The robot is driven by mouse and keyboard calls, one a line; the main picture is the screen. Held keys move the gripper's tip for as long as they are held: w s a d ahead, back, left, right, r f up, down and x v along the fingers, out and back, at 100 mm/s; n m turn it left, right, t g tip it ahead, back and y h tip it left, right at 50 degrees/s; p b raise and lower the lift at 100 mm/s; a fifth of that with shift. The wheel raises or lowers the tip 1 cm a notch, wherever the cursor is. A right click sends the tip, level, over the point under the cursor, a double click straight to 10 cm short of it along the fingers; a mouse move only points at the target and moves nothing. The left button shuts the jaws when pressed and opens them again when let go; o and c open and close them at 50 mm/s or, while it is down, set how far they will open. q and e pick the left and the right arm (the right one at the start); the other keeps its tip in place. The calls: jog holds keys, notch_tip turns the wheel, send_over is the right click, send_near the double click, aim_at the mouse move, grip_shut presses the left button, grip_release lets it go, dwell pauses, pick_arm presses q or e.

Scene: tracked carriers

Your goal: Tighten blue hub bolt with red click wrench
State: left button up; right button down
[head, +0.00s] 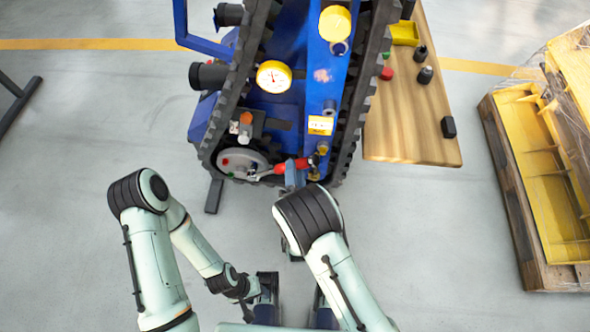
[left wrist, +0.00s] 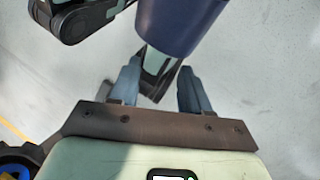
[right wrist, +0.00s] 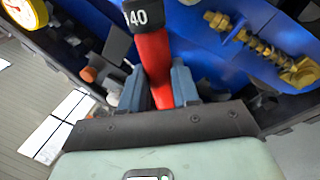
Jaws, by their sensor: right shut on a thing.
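The red click wrench (head: 290,166) lies across the lower front of the blue tracked carrier (head: 290,110). Its head end reaches left to the round grey wheel hub (head: 238,162); whether it sits on a bolt is too small to tell. A blue hub bolt cannot be made out. My right gripper (head: 293,175) is shut on the wrench's red handle; in the right wrist view the handle (right wrist: 152,62), with a black band marked "040", stands between the fingers. My left gripper (head: 268,284) is low, well away from the carrier; in the left wrist view its fingers (left wrist: 158,90) are apart and empty.
A wooden bench (head: 405,125) stands right of the carrier with a yellow bin (head: 405,33) and several small dark parts. A pallet with yellow frames (head: 545,170) stands at far right.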

pick_arm(q)
jog(key=w+r+p, duration=0.3)
jog(key=r+p, duration=0.9)
jog(key=p, duration=0.1)
jog(key=shift+w, duration=0.25)
pick_arm(e)
jog(key=a+r+n+g, duration=0.1)
jog(key=a+r+n, duration=0.2)
jog(key=a+n, duration=0.3)
jog(key=a+r+n+g+y, duration=0.1)
jog(key=a+r+n, duration=0.3)
jog(key=a+n, duration=0.2)
jog(key=shift+w+a+r+g, duration=0.3)
jog(key=shift+a+g, duration=0.1)
jog(key=shift+a, duration=0.25)
dwell(1.0)
pick_arm(q)
jog(key=shift+d, duration=0.1)
pick_arm(e)
jog(key=shift+s, duration=0.1)
pick_arm(q)
jog(key=shift+s+f+b, duration=0.3)
jog(key=shift+f, duration=0.15)
pick_arm(e)
jog(key=shift+d+m, duration=0.5)
jog(key=shift+d, duration=0.3)
